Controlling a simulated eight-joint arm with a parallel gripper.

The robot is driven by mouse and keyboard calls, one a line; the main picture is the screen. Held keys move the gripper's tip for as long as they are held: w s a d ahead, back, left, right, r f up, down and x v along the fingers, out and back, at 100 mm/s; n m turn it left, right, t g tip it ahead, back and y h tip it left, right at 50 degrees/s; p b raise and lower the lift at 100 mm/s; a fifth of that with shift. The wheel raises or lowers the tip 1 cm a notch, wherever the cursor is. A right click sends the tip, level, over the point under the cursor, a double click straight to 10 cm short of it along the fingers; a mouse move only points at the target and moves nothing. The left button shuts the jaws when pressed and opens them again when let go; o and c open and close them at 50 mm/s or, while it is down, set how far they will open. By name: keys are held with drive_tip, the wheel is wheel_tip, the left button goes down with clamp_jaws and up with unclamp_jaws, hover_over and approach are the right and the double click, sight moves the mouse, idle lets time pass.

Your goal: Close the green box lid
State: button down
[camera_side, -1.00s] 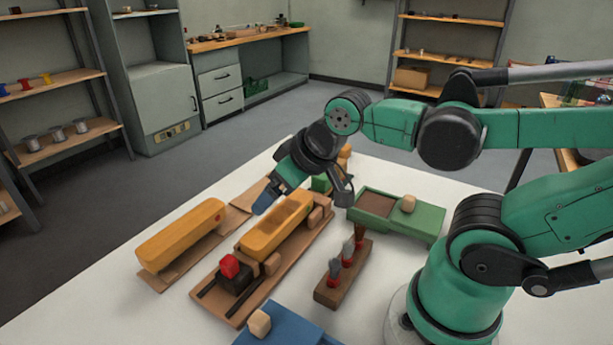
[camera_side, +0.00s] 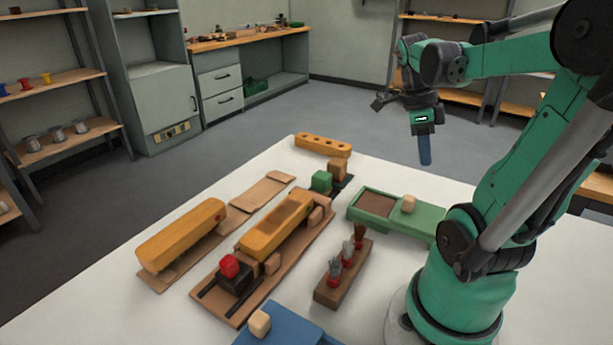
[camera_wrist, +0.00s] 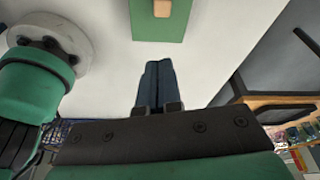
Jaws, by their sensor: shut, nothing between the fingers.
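The green box (camera_side: 352,212) sits on the white table, its left part open and showing a brown filling. Its green lid (camera_side: 428,222) lies off to the right side, leaving that part uncovered, with a pale wooden knob (camera_side: 408,203) near its left end. In the wrist view, part of the lid (camera_wrist: 145,28) and the knob (camera_wrist: 162,8) show at the top edge. My gripper (camera_side: 425,160) is shut and empty, pointing down, high above and behind the lid. Its blue fingers (camera_wrist: 158,80) are together in the wrist view, apart from the lid.
A brush holder (camera_side: 340,280) with several tufts stands in front of the box. Left of it are a yellow block (camera_side: 275,232) on a brown board and another long yellow block (camera_side: 180,235). A blue box (camera_side: 285,330) is at the front.

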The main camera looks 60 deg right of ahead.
sight(424, 215)
drive_tip(key=s+f+m, duration=0.1)
drive_tip(key=f, duration=0.2)
drive_tip(key=s+f+m, duration=0.1)
drive_tip(key=s+f, duration=0.1)
drive_tip(key=f, duration=0.1)
drive_tip(key=s+f+m, duration=0.1)
drive_tip(key=s+f, duration=0.1)
drive_tip(key=f, duration=0.1)
drive_tip(key=shift+s+d+g+y, duration=0.15)
drive_tip(key=shift+d+g+y, duration=0.15)
drive_tip(key=shift+d+y, duration=0.1)
drive_tip(key=shift+w, duration=2.05)
drive_tip(key=w, duration=1)
drive_tip(key=shift+a, duration=0.1)
